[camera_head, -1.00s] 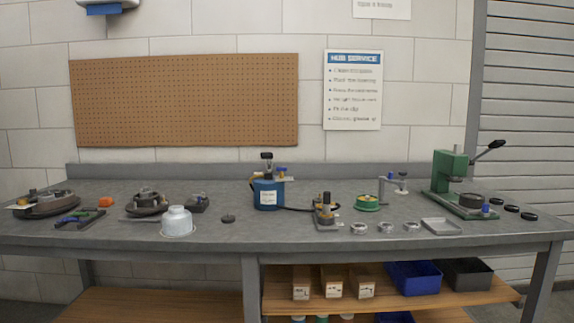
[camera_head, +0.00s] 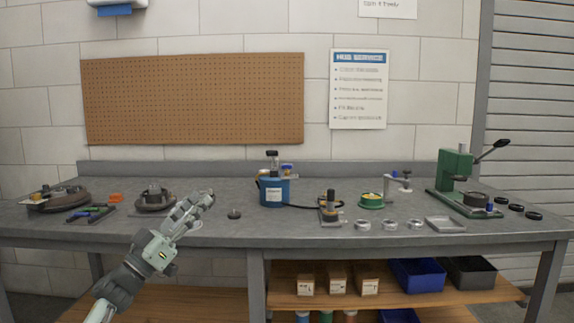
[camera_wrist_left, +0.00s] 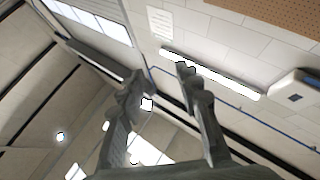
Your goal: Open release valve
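A blue pump-like canister (camera_head: 274,191) stands upright on the workbench near the middle. It has a black knob (camera_head: 272,154) on top and a small blue fitting (camera_head: 287,168) at its upper right. A dark hose (camera_head: 301,206) runs from it to the right. I cannot tell for certain which part is the release valve. My left gripper (camera_head: 205,200) is over the front of the bench, to the left of the canister and apart from it. In the left wrist view, my left gripper (camera_wrist_left: 160,73) has its fingers spread with nothing between them. My right gripper is out of view.
The bench (camera_head: 330,238) also holds a small fixture (camera_head: 330,209), a green spool (camera_head: 371,201), several metal rings, a grey tray (camera_head: 445,224) and a green press (camera_head: 456,172). A dark puck (camera_head: 234,214) lies between my left gripper and the canister.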

